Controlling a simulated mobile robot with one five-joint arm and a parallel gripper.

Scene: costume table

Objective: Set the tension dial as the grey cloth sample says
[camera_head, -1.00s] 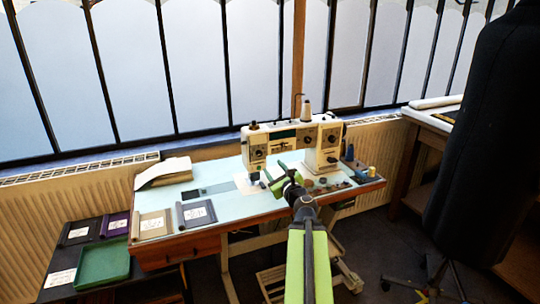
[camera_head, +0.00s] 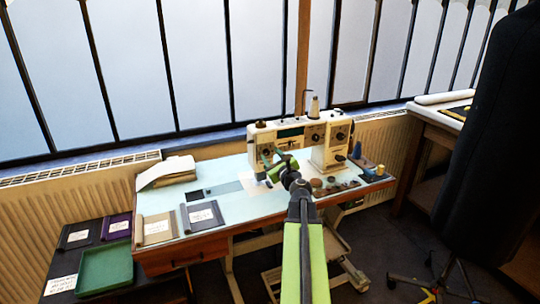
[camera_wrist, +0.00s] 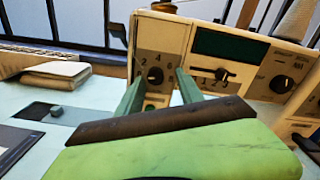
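The cream sewing machine (camera_head: 290,133) stands on the pale blue table. In the wrist view its left panel has a dark round dial (camera_wrist: 155,73) with the numbers 2, 4 and 6 around it. My gripper (camera_wrist: 158,85) is open, its two green fingers apart, one at each side below this dial; contact cannot be told. In the head view my gripper (camera_head: 270,165) is in front of the machine's left end and hides part of it. The grey cloth sample (camera_head: 200,217), with a white label too small to read, lies on the table's front left.
A beige sample (camera_head: 155,230) lies beside the grey one. Black (camera_head: 78,234) and purple (camera_head: 116,227) samples and a green tray (camera_head: 104,270) are on the low bench. Another knob (camera_wrist: 281,84) and a 1-2-3 selector (camera_wrist: 221,75) are right of the dial. Small items lie at the table's right.

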